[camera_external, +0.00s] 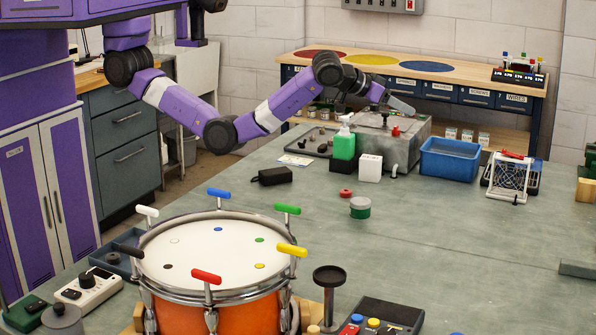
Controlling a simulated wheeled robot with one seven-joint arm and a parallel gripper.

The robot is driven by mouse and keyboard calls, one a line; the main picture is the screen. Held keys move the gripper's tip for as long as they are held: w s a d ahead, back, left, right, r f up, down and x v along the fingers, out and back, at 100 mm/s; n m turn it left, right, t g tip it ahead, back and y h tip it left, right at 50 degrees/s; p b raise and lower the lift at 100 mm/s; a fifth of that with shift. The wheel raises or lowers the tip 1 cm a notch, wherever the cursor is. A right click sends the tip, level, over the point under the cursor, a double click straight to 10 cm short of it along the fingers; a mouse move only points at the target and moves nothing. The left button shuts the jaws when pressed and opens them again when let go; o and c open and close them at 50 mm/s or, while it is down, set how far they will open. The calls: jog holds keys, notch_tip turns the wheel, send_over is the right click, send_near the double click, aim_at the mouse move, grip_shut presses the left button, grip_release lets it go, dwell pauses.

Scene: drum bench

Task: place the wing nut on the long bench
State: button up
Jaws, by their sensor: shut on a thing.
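My gripper (394,108) is at the far end of the long grey-green bench (440,245), just above the top of a grey metal box (404,148). Its jaws are shut on a small dark piece that I take for the wing nut (385,119). The piece is too small here to make out its shape, or whether it touches the box top. A red knob (396,131) is on the box just below the gripper.
Near the box are a green bottle (344,145), a white block (370,168), a dark tray (312,140) and a blue bin (449,160). An orange drum (215,310) with coloured handles stands in front. The bench's middle right is clear. A wood-topped bench (452,68) stands behind.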

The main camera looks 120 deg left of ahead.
jog(key=s+d+f+m+t+h, duration=0.1)
jog(key=s+d+f+m+h, duration=0.1)
jog(key=d, duration=1.1)
jog(key=s+d+f+m+t+h, duration=0.1)
jog(key=s+d+f+m+h, duration=0.15)
jog(key=d, duration=1.15)
jog(key=s+d+f+m+t+h, duration=0.1)
jog(key=s+d+m, duration=0.15)
jog(key=d, duration=1.05)
jog(key=s+d+f+m+h, duration=0.2)
jog(key=s+d, duration=0.5)
jog(key=d, duration=0.3)
jog(key=s+d+f+m+h, duration=0.1)
jog(key=s+d+f+h, duration=0.1)
jog(key=s+d, duration=0.55)
jog(key=s+d+f+m+h, duration=0.2)
jog(key=s+d, duration=0.5)
jog(key=s, duration=0.3)
jog(key=s+d+f+m+g+h, duration=0.1)
jog(key=s+d+f+m+h, duration=0.1)
jog(key=s+d, duration=0.5)
jog(key=s+d+f+m+g+h, duration=0.1)
jog(key=s+d+f+m+h, duration=0.1)
jog(key=s+d, duration=0.5)
jog(key=shift+s+m+h, duration=0.45)
jog(key=shift+s+m, duration=0.05)
jog(key=shift+s, duration=2.65)
jog(key=shift+r, duration=0.1)
